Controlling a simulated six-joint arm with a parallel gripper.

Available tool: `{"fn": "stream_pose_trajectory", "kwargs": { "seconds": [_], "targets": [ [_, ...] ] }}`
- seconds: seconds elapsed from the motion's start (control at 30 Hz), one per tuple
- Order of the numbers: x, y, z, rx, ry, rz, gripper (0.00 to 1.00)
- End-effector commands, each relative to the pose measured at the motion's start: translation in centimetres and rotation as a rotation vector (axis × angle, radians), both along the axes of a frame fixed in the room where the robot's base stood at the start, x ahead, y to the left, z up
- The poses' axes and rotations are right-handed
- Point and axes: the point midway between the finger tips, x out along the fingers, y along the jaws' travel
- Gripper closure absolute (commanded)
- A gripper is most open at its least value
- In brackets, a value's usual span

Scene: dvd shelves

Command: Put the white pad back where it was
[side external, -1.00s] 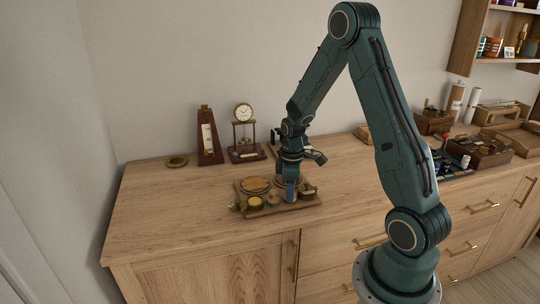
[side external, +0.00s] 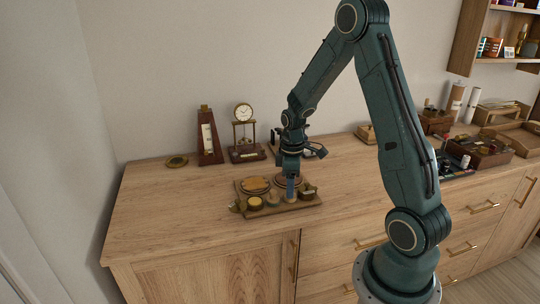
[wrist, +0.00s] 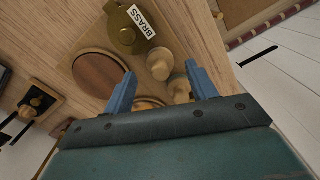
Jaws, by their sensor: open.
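A wooden tray (side external: 246,214) sits on the cabinet top and holds round discs and small knobbed pieces. My gripper (side external: 291,194) is over its right half, pointing down. In the wrist view my gripper (wrist: 159,69) is open, its blue fingers apart. A pale knobbed piece (wrist: 160,60) shows between the fingertips, apart from both as far as I can tell. Another pale piece (wrist: 180,88) is beside the right finger. I cannot tell which piece is the white pad. A brown disc (wrist: 99,73) lies in a round recess left of the fingers. Part of the tray is hidden by my gripper.
A brass piece labelled BRASS (wrist: 128,30) is at the tray's edge. A metronome (side external: 208,142) and a small clock (side external: 244,130) stand behind the tray. Wooden boxes (side external: 482,151) stand to the right.

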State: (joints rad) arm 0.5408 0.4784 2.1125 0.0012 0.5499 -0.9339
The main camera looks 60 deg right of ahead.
Motion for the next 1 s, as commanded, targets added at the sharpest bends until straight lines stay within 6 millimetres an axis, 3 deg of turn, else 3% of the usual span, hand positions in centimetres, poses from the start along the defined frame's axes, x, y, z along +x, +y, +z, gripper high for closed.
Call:
{"fn": "stream_pose_trajectory", "kwargs": {
  "seconds": [0.5,0.7,1.0],
  "targets": [
    [0.1,0.0,7.9,-0.002,-0.003,0.0,0.43],
    [0.0,0.0,9.4,-0.001,0.0,0.0,0.43],
    [0.0,0.0,9.8,0.0,0.0,0.0,0.43]
  ]
}}
